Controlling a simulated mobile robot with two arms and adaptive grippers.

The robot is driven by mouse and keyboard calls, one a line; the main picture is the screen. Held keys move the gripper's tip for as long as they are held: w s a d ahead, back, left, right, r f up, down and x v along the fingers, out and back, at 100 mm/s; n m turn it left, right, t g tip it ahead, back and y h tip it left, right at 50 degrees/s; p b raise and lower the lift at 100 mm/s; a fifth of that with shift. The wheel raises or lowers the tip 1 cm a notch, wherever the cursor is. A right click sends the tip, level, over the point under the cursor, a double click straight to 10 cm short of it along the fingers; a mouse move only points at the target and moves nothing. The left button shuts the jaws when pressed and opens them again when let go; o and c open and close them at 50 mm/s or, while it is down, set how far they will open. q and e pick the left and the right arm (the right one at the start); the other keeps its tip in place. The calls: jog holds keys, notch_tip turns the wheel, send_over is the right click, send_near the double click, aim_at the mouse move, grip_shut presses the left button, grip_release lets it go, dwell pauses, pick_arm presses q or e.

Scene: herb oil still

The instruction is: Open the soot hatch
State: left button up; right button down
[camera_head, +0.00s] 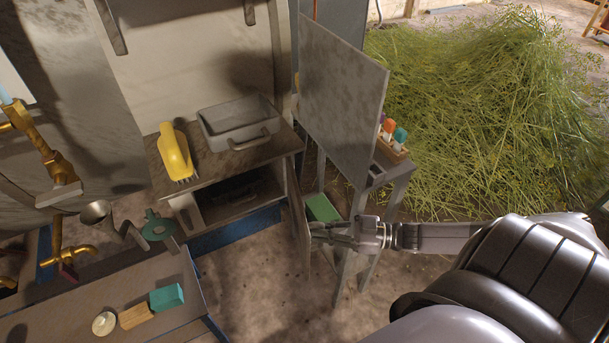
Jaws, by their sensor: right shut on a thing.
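The soot hatch looks to be the narrow door (297,213) at the right side of the low cabinet. It stands swung outward, seen nearly edge-on. The cabinet's dark compartment (247,187) is exposed, with a dark object inside that I cannot make out. My right gripper (318,232) reaches in from the right and is shut at the door's outer edge. The exact grip point is too small to see clearly. My left gripper is not in view.
A grey tray (240,122) and a yellow-handled brush (176,153) sit on the cabinet top. A tall grey panel (338,95) and a stand (396,190) with colourful items are close to my right arm. A green box (322,208) is behind the gripper. Bare floor (265,262) lies in front.

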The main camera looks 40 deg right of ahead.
jog(key=d, duration=0.1)
jog(key=d+r, duration=0.1)
jog(key=d, duration=0.1)
jog(key=shift+d, duration=0.2)
dwell(0.3)
jog(key=c, duration=1.6)
grip_release()
jog(key=shift+w, duration=0.1)
jog(key=shift+a, duration=0.1)
jog(key=v, duration=1.2)
jog(key=shift+s+f, duration=0.25)
jog(key=shift+f, duration=0.3)
